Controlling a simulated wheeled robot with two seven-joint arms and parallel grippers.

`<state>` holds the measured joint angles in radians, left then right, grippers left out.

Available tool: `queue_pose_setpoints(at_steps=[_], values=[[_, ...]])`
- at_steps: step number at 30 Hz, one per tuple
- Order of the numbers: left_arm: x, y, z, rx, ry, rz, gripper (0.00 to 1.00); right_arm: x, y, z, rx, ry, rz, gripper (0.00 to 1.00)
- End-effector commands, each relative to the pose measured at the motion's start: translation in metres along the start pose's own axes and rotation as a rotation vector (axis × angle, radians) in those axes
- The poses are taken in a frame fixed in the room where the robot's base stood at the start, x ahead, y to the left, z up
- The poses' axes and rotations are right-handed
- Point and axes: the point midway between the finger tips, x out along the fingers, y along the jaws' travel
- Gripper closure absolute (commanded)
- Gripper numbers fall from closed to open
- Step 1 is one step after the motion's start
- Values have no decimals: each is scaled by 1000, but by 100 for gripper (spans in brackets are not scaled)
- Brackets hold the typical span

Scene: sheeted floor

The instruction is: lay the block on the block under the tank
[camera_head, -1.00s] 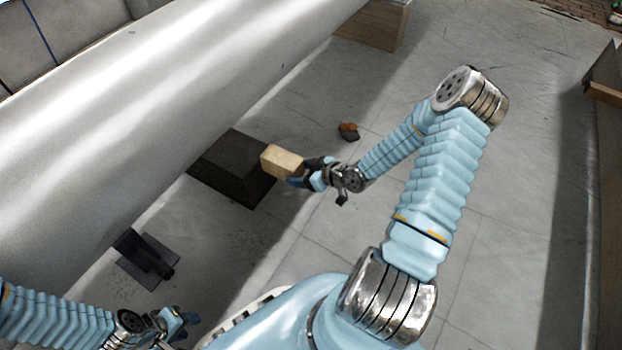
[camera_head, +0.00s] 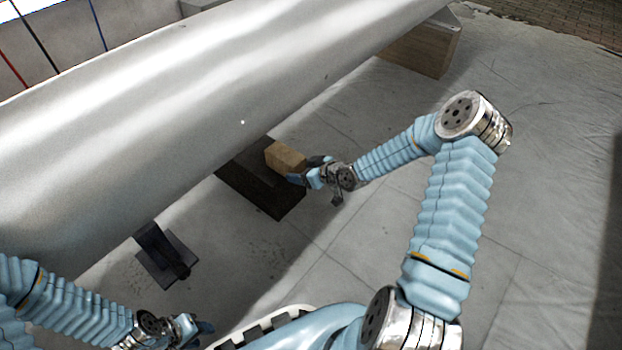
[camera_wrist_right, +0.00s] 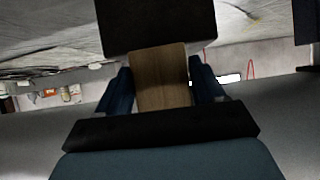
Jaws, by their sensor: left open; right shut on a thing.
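A light wooden block (camera_head: 285,157) is held in my right gripper (camera_head: 307,171), whose blue fingers are shut on it. In the head view it overlaps the far part of a dark block (camera_head: 262,190) that lies on the floor, partly under the big silver tank (camera_head: 200,90). I cannot tell whether the two blocks touch. The right wrist view shows the wooden block (camera_wrist_right: 163,78) between the fingers, with a dark block face (camera_wrist_right: 155,22) beyond it. My left gripper (camera_head: 197,332) is open and empty at the lower left, well away from the blocks.
A dark bracket-like stand (camera_head: 166,258) is on the floor left of the dark block. A larger wooden support (camera_head: 425,52) stands under the tank's far end. The tank hangs low over the dark block. The sheeted floor (camera_head: 540,170) at the right is clear.

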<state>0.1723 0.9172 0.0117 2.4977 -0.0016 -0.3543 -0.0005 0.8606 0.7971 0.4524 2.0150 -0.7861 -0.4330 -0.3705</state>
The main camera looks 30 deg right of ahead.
Motion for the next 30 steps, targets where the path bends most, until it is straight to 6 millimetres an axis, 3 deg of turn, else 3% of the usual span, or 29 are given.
queue_pose_setpoints(at_steps=[12,27,28,30], values=[[15,-6,-1,-1,4,0,57,37,0,-21,-1,2,0,64],[16,-6,-1,-1,5,0,57,44,0,-27,0,2,1,64],[16,-6,-1,-1,5,0,57,44,0,-26,0,1,1,27],[17,-6,-1,-1,5,0,57,44,0,-26,0,1,1,17]])
